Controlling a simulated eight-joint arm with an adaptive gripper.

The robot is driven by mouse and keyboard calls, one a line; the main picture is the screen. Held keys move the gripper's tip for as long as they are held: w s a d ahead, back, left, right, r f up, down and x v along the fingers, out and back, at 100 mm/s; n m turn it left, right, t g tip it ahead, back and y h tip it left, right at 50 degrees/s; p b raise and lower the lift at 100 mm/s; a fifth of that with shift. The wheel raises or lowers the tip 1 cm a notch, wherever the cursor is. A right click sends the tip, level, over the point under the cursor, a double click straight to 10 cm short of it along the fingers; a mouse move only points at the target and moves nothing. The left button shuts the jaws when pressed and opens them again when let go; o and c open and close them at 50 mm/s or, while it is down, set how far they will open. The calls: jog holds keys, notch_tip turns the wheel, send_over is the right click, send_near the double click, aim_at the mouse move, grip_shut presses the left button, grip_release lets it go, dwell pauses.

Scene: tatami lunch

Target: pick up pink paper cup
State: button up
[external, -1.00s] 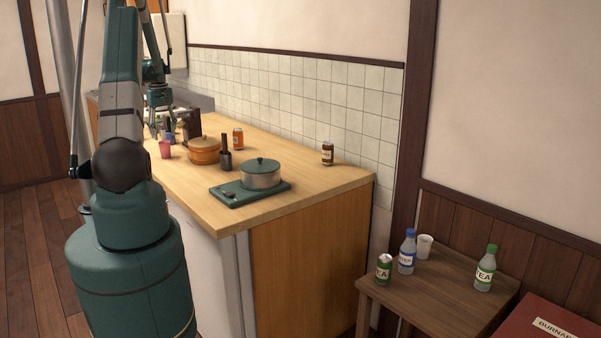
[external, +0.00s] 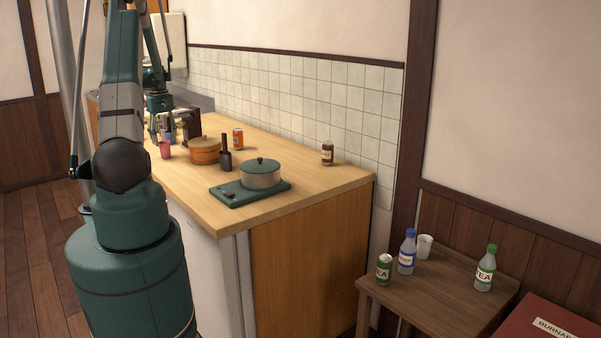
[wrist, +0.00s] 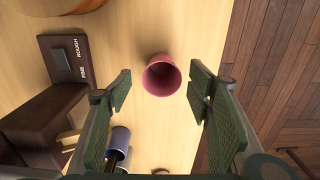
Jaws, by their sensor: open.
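The pink paper cup (wrist: 162,76) stands on the wooden counter in the wrist view, with its open mouth facing the camera. It also shows near the counter's left edge in the external view (external: 165,150). My gripper (wrist: 158,92) is open, with one green-padded finger to the left of the cup and one to the right. There is a gap on both sides and neither pad appears to touch it. In the external view my gripper is small and partly hidden among objects behind the cup, so its fingertips are hard to make out.
A dark grinder-like box marked rough and fine (wrist: 72,62) stands left of the cup. A blue cup-like object (wrist: 119,140) lies near the left finger. An orange pot (external: 205,150) is nearby. The counter's edge and dark floor (wrist: 265,50) lie to the right.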

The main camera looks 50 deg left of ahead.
aim_at(165, 150)
jog(key=shift+s+f, duration=0.15)
jog(key=shift+f, duration=2.25)
jog(key=shift+c, duration=0.5)
jog(key=c, duration=0.7)
